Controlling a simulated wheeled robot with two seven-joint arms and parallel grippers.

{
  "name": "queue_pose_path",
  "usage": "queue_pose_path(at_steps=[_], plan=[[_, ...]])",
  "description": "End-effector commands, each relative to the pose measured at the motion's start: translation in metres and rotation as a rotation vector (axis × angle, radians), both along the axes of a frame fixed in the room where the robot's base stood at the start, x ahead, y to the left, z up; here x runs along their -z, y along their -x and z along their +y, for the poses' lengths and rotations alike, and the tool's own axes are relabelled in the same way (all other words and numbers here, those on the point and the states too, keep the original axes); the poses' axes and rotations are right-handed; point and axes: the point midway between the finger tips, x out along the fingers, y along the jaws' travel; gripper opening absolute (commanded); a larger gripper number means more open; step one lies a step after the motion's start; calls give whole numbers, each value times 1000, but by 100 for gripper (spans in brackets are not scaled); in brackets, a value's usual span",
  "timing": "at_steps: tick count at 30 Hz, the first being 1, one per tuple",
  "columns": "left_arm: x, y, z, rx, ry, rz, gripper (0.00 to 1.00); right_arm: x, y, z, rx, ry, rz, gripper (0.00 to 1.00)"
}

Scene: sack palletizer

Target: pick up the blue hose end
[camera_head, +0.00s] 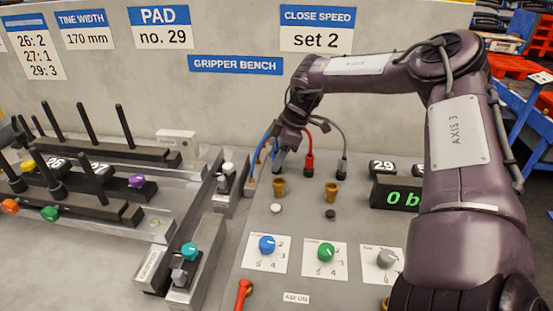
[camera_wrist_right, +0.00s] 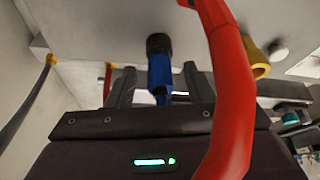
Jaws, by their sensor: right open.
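The blue hose end (camera_wrist_right: 160,75) has a blue body and a black tip. In the right wrist view it lies between the two grey fingers of my right gripper (camera_wrist_right: 158,84), which is open and shows gaps on both sides. In the head view my right gripper (camera_head: 278,166) points down at the bench beside the blue hose (camera_head: 262,147). My wrist partly covers the hose there. My left gripper is not in view.
A red hose end (camera_head: 309,163) and a grey hose (camera_head: 343,148) stand just to the right. Brass fittings (camera_head: 279,188) are in front. The red hose (camera_wrist_right: 234,95) crosses close to the wrist camera. Dials (camera_head: 267,244) are nearer.

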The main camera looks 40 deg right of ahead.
Motion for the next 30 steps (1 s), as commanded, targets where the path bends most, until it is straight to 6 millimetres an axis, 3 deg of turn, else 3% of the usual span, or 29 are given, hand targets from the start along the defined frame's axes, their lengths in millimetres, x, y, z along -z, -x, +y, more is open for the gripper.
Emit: queue_pose_path(at_steps=[5,16,25,30], plan=[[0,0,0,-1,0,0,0,0,0,0,0,1,-1,46],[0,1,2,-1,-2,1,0,0,0,0,0,0,0,0],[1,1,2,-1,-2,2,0,-3,0,0,-1,1,-1,0],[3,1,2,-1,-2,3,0,-17,-1,0,-2,2,-4,0]])
